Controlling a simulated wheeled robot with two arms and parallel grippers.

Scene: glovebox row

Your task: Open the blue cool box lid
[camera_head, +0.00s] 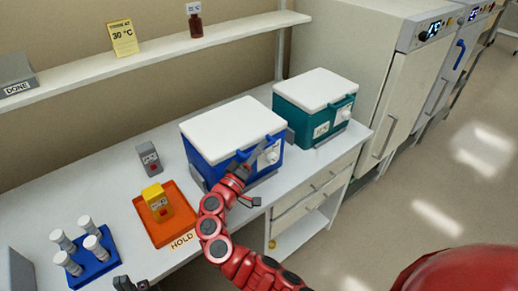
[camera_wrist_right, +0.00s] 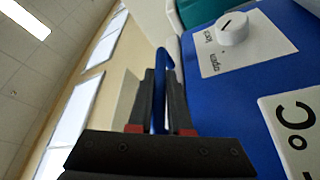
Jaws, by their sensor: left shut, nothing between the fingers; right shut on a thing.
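The blue cool box (camera_head: 212,170) stands on the bench with its white lid (camera_head: 232,128) down. My right gripper (camera_head: 250,162) is at the front of the box, shut on a blue handle (camera_wrist_right: 160,75), which shows between the fingers in the right wrist view. On the box front beside the fingers is a white knob (camera_wrist_right: 232,28) on a plate with small lettering; it also shows in the head view (camera_head: 272,155). My left gripper (camera_head: 130,285) is shut and empty at the bottom edge of the head view, partly cut off.
A teal cool box (camera_head: 312,125) stands close to the right of the blue one. An orange tray (camera_head: 150,228) with a yellow block (camera_head: 157,202), a grey block (camera_head: 148,158) and a blue rack (camera_head: 97,268) with several vials are to the left. A shelf (camera_head: 150,50) runs above.

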